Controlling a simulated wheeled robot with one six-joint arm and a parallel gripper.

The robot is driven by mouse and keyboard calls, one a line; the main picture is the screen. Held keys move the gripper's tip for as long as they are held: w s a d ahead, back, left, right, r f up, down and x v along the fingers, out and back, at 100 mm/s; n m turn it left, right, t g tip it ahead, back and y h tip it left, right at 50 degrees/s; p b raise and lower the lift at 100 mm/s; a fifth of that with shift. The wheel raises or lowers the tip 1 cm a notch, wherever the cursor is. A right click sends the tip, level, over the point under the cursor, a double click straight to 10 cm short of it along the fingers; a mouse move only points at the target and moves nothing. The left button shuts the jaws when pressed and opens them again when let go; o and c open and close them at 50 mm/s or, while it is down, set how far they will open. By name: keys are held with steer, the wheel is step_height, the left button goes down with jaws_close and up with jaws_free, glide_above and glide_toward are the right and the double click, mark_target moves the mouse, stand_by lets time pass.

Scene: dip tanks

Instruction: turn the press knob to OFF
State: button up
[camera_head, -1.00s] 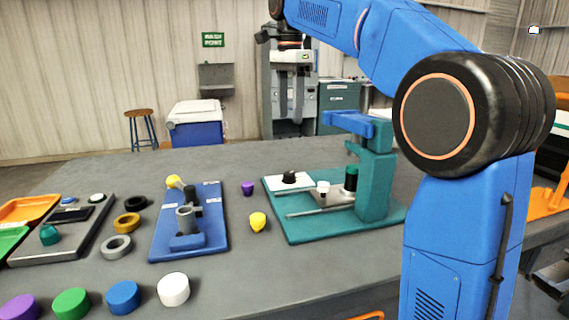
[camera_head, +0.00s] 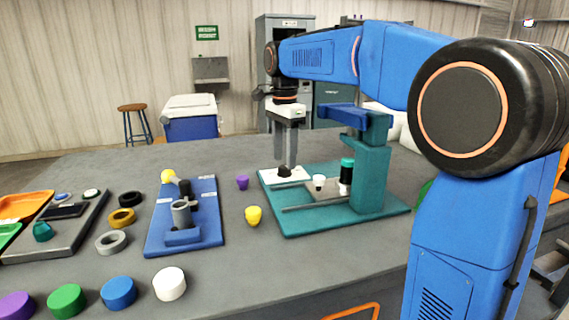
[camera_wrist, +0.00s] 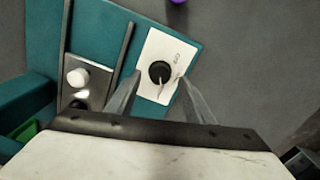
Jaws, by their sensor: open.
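The press knob (camera_wrist: 160,72) is a round black dial on a white plate (camera_wrist: 151,50) at the corner of the teal press base. A pale pointer line shows on it, and an OFF label is printed beside it; the exact setting is too small to tell. In the head view the knob (camera_head: 285,171) is at the fingertips. My gripper (camera_head: 286,162) points straight down over it with its fingers apart. In the wrist view my gripper (camera_wrist: 157,88) has one finger on each side of the knob; I cannot tell whether either touches it.
The teal press (camera_head: 368,175) stands just right of my gripper, with a white cap (camera_head: 319,181) on its slide. A blue fixture (camera_head: 183,236) lies further left.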

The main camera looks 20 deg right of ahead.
mark_target(285, 171)
steer(key=shift+f, duration=1.4)
steer(key=c, duration=1.1)
steer(key=shift+o, duration=0.3)
